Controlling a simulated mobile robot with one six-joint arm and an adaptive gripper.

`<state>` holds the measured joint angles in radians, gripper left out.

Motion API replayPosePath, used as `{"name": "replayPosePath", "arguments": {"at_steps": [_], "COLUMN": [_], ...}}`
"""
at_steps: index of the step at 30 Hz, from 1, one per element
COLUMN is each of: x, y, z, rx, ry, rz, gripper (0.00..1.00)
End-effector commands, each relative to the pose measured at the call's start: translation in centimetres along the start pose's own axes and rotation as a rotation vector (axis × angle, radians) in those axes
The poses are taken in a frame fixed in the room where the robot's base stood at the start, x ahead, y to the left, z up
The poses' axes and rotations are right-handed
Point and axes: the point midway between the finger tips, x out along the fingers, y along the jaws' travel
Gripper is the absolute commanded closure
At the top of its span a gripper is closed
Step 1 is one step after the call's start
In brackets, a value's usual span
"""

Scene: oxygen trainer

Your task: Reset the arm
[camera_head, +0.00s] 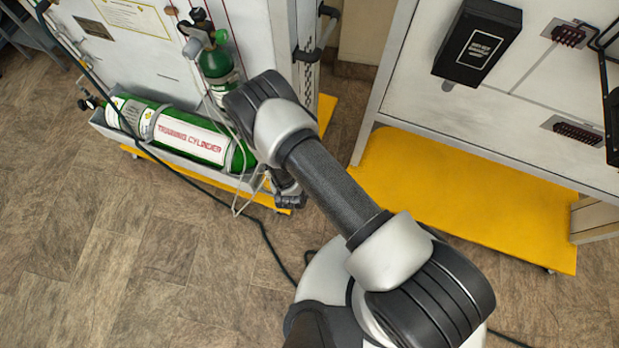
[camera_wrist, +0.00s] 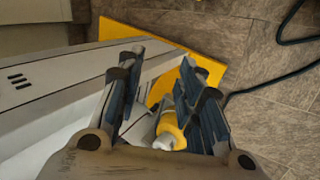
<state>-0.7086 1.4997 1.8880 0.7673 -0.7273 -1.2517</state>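My arm reaches from the lower right to the trainer cart at the upper left in the head view. My gripper (camera_head: 288,196) is mostly hidden behind the arm there, low beside the cart's near corner. In the wrist view my gripper (camera_wrist: 160,65) has its two dark blue-padded fingers apart. A small yellow and white part (camera_wrist: 168,132) shows between the finger bases, nearer the right finger. I cannot tell whether it is touched.
A green training cylinder (camera_head: 185,136) lies in a grey tray on the cart; an upright green cylinder (camera_head: 216,62) stands behind. A hose (camera_head: 268,242) crosses the floor. A second white panel with a yellow base (camera_head: 460,195) is at right. Tiled floor is free at lower left.

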Motion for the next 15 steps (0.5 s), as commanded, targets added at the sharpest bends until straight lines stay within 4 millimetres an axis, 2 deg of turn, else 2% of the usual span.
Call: {"name": "replayPosePath", "arguments": {"at_steps": [8,11,14,15], "x": [-1.0,-2.0,-4.3,-5.6], "y": [0.4,2.2,5.5,7.2], "z": [-0.3,-1.8,-4.1,-5.0], "rx": [0.012,0.065,0.165,0.212], "ry": [0.005,0.027,0.064,0.082], "rz": [-0.003,-0.023,-0.065,-0.086], "gripper": [0.66,0.66,0.66,0.66]}}
